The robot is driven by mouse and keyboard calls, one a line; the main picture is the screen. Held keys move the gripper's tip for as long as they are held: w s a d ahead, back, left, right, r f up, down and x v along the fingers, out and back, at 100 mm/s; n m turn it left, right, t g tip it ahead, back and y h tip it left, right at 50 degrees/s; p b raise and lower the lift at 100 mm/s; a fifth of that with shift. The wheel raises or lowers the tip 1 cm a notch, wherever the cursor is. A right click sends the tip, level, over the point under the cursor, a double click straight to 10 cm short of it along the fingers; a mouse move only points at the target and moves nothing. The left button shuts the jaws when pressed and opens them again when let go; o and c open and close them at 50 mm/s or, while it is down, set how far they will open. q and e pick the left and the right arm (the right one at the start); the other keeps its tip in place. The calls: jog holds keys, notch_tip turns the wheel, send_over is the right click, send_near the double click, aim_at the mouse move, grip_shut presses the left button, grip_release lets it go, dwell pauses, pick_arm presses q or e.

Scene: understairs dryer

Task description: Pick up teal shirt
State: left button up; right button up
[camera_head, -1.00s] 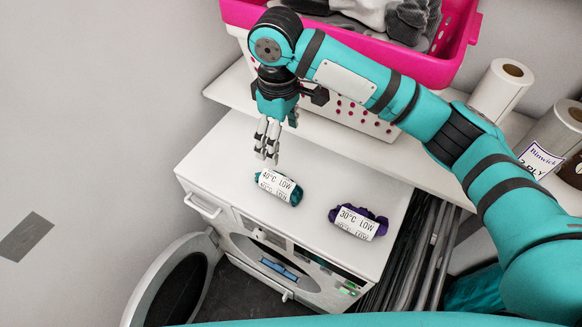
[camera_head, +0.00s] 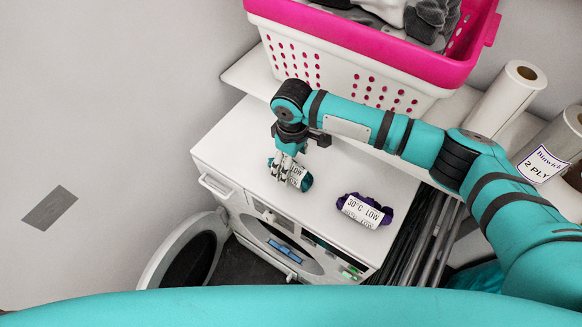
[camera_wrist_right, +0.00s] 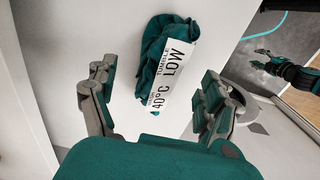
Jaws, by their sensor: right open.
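The teal shirt (camera_head: 306,181) is a small rolled bundle with a white label reading 40°C LOW, lying on the white top of the dryer (camera_head: 240,150). In the right wrist view the teal shirt (camera_wrist_right: 150,60) lies ahead of and between the two spread fingers. My right gripper (camera_head: 284,178) is over the shirt's left part, pointing down, and hides some of it. In the wrist view my right gripper (camera_wrist_right: 155,98) is open with nothing clamped. My left gripper is not in the head view.
A purple bundle (camera_head: 364,210) labelled 30°C LOW lies to the right on the dryer top. A pink and white laundry basket (camera_head: 350,70) stands on a shelf behind. Paper rolls (camera_head: 507,97) stand at the right. The round dryer door (camera_head: 184,252) hangs open in front.

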aim_at(292, 169)
jog(key=shift+f, duration=1.5)
jog(key=c, duration=1.4)
jog(key=shift+o, duration=0.2)
jog(key=shift+r, duration=0.1)
